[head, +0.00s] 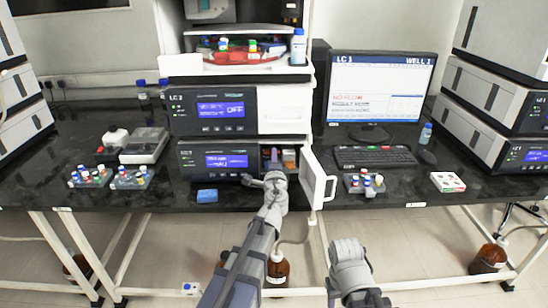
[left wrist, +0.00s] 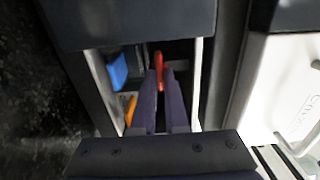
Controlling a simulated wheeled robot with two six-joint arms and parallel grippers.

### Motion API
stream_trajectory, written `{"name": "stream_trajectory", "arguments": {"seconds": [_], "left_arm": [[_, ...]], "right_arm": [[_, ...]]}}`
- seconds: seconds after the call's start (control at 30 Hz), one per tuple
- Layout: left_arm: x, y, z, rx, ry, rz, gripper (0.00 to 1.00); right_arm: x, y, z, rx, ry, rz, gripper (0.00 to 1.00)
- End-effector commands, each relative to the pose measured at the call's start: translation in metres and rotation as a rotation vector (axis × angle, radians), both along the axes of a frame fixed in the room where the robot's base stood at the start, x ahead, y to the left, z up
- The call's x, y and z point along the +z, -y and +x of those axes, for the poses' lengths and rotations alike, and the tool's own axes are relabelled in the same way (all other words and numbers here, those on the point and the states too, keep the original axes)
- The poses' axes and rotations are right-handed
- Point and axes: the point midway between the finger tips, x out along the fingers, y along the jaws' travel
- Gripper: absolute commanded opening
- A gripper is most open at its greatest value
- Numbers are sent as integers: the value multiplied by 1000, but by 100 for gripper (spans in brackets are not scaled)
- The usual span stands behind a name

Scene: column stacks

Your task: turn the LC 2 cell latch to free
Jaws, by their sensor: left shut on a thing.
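The stack in the middle of the head view has a lower module (head: 215,160) with a lit blue display. Its white door (head: 318,180) is swung open at the right. My left gripper (head: 275,180) reaches into the open bay. In the left wrist view its two dark fingers (left wrist: 161,88) are shut on a red lever (left wrist: 158,66), seemingly the cell latch, whose upper end shows beyond the tips. The rest of the lever is hidden between the fingers. Only links of my right arm show at the lower right; its gripper is not in view.
Inside the bay are a blue part (left wrist: 118,70) and a yellow-orange part (left wrist: 130,110), left of the fingers. A blue block (head: 207,196) lies at the bench's front edge. A vial rack (head: 365,183) stands right of the open door.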

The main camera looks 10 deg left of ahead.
Motion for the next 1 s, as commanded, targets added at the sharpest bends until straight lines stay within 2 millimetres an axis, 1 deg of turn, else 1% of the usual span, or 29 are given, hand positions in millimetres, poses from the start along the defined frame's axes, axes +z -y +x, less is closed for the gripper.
{"name": "stream_trajectory", "arguments": {"seconds": [0.4,0.43,0.67,1.0], "left_arm": [[0,1,-1,-1,-2,7,0],[0,1,-1,-1,-2,7,15],[0,0,0,-1,-2,7,40],[0,1,-3,0,-2,6,41]], "right_arm": [[0,0,0,0,0,0,50],[0,0,0,0,0,0,50],[0,0,0,0,0,0,50],[0,0,0,0,0,0,50]]}}
